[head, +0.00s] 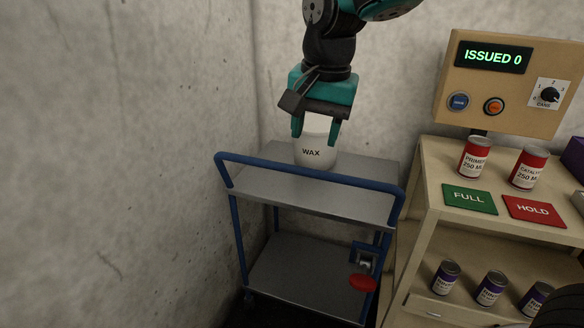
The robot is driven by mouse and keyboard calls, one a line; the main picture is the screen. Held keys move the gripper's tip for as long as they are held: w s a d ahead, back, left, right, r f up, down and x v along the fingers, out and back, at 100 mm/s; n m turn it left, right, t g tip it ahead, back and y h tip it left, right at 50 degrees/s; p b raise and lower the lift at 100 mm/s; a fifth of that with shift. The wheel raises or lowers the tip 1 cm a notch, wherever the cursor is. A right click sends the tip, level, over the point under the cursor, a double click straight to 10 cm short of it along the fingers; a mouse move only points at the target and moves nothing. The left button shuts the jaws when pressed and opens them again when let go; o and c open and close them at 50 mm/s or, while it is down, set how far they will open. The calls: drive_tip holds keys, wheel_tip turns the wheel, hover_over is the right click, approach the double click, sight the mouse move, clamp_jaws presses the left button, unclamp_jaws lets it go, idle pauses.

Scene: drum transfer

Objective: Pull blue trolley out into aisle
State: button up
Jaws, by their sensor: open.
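The blue trolley (310,205) stands in the corner, close to the concrete wall on the left and the wooden bench on the right. It has a blue tube frame, a push handle (305,171) along its near side and two grey shelves. A white tub marked WAX (312,153) stands on its top shelf. A red pedal (362,283) shows low at its right near corner. My gripper (316,140) points down with its jaws open, in front of or over the upper part of the tub. Whether the fingers touch the tub cannot be told.
The bench (427,200) to the right holds red cans, a green FULL card (469,199) and a red HOLD card (533,210). Purple-labelled cans stand on its lower shelf. A control box (505,82) above reads ISSUED 0. The trolley's lower shelf (305,275) is empty.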

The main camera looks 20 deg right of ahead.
drive_tip(key=w+m+h+b, duration=0.1)
drive_tip(key=w+m, duration=0.8)
drive_tip(key=w, duration=0.1)
drive_tip(key=m+h+b, duration=0.1)
drive_tip(key=m, duration=0.9)
approach(290, 166)
drive_tip(key=f, duration=0.3)
drive_tip(key=w+d+f+b, duration=0.1)
drive_tip(key=f, duration=0.5)
drive_tip(key=shift+w+d+f+b, duration=0.15)
drive_tip(key=shift+w+f+b, duration=0.1)
drive_tip(key=shift+w+b, duration=0.1)
clamp_jaws()
